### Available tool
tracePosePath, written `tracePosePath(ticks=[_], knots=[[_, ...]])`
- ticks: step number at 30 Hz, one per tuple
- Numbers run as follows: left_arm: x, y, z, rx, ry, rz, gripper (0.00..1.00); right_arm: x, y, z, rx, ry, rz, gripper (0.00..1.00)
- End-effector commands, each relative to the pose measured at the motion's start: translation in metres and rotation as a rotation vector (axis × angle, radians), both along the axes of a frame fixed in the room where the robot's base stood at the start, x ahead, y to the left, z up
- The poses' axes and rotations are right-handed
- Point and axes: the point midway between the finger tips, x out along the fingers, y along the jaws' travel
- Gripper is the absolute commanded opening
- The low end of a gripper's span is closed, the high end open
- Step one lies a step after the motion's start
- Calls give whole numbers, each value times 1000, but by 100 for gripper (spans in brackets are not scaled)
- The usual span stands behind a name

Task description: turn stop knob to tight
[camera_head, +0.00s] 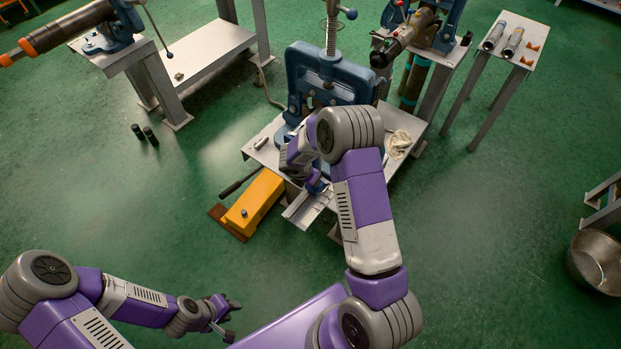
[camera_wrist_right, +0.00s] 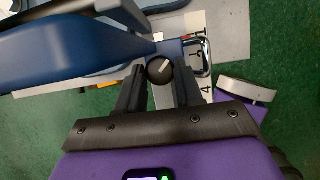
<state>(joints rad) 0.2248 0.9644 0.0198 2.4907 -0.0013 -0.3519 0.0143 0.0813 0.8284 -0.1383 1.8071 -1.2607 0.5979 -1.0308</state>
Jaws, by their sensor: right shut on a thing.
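The stop knob (camera_wrist_right: 159,70) is a small round black knob with a pale pointer line, beside a blue metal part in the right wrist view. The pointer tilts up and to the right. My right gripper (camera_wrist_right: 160,84) has one dark finger on each side of the knob and is shut on it. In the head view, the right arm hides the knob and most of that gripper at the front of the blue press (camera_head: 330,88). My left gripper (camera_head: 235,317) is open and empty over the floor at lower left.
A white scale with numbers (camera_wrist_right: 206,80) and a metal loop lie right of the knob. A yellow box (camera_head: 253,201) stands in front of the press table. Other vises stand at the back, a side table (camera_head: 523,58) at back right, a metal bowl (camera_head: 597,262) at far right.

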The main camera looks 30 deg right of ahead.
Motion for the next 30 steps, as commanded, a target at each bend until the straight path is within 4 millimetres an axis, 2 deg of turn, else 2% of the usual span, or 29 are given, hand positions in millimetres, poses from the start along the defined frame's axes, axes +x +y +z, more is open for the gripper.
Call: tracePosePath(ticks=[7, 8, 12, 22, 30], knots=[[0, 0, 0, 0, 0, 0, 36, 0, 0, 0, -1, -1, 1, 5], [0, 0, 0, 0, 0, 0, 36, 0, 0, 0, -1, -1, 1, 40], [0, 0, 0, 0, 0, 0, 36, 0, 0, 0, -1, -1, 1, 61], [0, 0, 1, 0, 0, 0, 36, 0, 1, 4, -1, -1, 1, 61], [0, 0, 8, 0, 0, 0, 36, -5, 16, 43, 0, -4, 2, 61]])
